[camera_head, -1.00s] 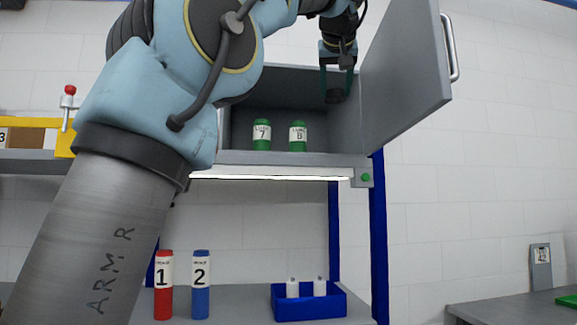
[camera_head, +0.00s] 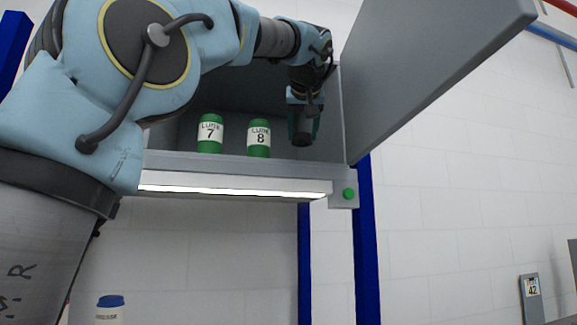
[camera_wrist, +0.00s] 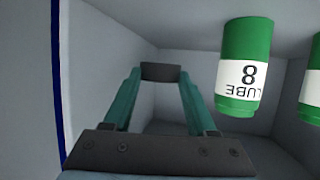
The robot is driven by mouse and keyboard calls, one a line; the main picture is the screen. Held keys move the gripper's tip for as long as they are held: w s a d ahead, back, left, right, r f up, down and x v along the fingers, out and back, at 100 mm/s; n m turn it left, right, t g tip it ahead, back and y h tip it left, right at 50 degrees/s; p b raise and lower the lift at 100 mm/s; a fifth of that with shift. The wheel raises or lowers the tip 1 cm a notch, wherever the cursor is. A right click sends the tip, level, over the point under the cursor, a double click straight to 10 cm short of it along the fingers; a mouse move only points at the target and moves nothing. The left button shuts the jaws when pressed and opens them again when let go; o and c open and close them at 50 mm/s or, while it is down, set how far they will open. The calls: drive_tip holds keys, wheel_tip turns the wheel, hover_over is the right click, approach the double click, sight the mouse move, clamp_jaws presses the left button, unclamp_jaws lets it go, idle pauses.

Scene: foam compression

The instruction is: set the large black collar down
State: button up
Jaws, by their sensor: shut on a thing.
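The large black collar (camera_head: 302,138) is between the teal fingers of my gripper (camera_head: 303,128), inside the open grey wall cabinet (camera_head: 240,170). My gripper points down, to the right of the green LUBE 8 bottle (camera_head: 259,138). In the wrist view the collar (camera_wrist: 160,72) shows as a dark block between the fingertips. The collar is low, near the cabinet floor; I cannot tell whether it touches it. Part of the collar is hidden by the fingers.
The green LUBE 7 bottle (camera_head: 210,134) stands left of LUBE 8. The cabinet door (camera_head: 430,70) is swung open on the right, close to my wrist. The LUBE 8 bottle (camera_wrist: 244,65) is close beside my fingers in the wrist view.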

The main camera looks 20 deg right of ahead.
drive_tip(key=shift+f, duration=3.05)
drive_tip(key=shift+f+b, duration=0.15)
drive_tip(key=shift+b, duration=0.15)
drive_tip(key=o, duration=1.4)
drive_tip(key=shift+c, duration=0.2)
drive_tip(key=b+v, duration=0.3)
drive_tip(key=v, duration=0.9)
drive_tip(key=shift+s, duration=0.1)
